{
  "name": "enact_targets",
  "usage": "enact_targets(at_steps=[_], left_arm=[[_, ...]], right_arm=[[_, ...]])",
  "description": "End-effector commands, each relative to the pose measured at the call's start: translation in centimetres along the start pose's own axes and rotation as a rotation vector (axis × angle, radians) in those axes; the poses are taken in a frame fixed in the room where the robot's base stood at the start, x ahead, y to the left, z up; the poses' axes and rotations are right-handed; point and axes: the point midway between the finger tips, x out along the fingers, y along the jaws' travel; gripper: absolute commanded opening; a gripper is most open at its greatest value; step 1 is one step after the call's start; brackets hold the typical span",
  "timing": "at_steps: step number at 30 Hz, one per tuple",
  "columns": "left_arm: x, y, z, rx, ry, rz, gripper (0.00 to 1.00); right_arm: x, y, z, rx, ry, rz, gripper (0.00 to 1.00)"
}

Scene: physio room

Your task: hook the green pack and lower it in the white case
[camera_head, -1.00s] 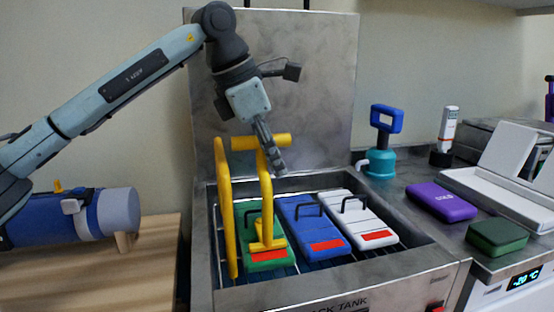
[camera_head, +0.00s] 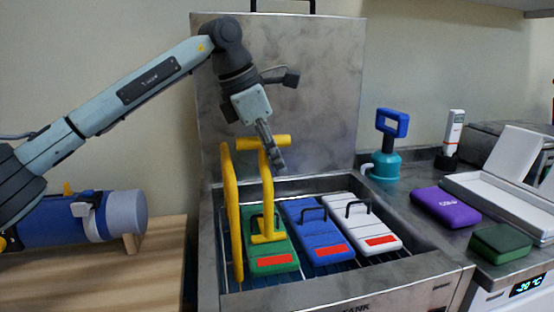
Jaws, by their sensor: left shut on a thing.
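My left gripper (camera_head: 272,152) is shut on the crossbar of a yellow hook tool (camera_head: 267,190), above the open steel tank (camera_head: 425,268). The tool's shaft hangs upright, its foot over the green pack (camera_head: 272,262). The green pack lies in the tank, with a red label and a black loop handle. The shaft partly covers this handle, and I cannot tell whether the hook is through it. The white case (camera_head: 513,207) stands open on the counter at the right, its lid raised. My right gripper is not in view.
A blue pack (camera_head: 312,228) and a white pack (camera_head: 366,225) lie beside the green one. A tall yellow bar (camera_head: 231,205) stands at the tank's left.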

Motion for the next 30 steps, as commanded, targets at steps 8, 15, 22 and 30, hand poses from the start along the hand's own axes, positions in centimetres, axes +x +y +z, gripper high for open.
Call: enact_targets(at_steps=[8, 15, 22, 30], left_arm=[[0.04, 0.26, 0.01, 0.0, 0.0, 0.0, 0.0], [0.04, 0.27, 0.01, 0.0, 0.0, 0.001, 0.0], [-0.22, 0.31, 0.12, 0.0, -0.001, 0.001, 0.0], [-0.95, 0.41, 0.44, 0.0, -0.001, 0.001, 0.0]], right_arm=[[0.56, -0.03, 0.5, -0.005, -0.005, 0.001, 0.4], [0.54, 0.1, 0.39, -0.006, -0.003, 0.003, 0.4], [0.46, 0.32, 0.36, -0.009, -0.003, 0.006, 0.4], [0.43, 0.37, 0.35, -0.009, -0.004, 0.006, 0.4]])
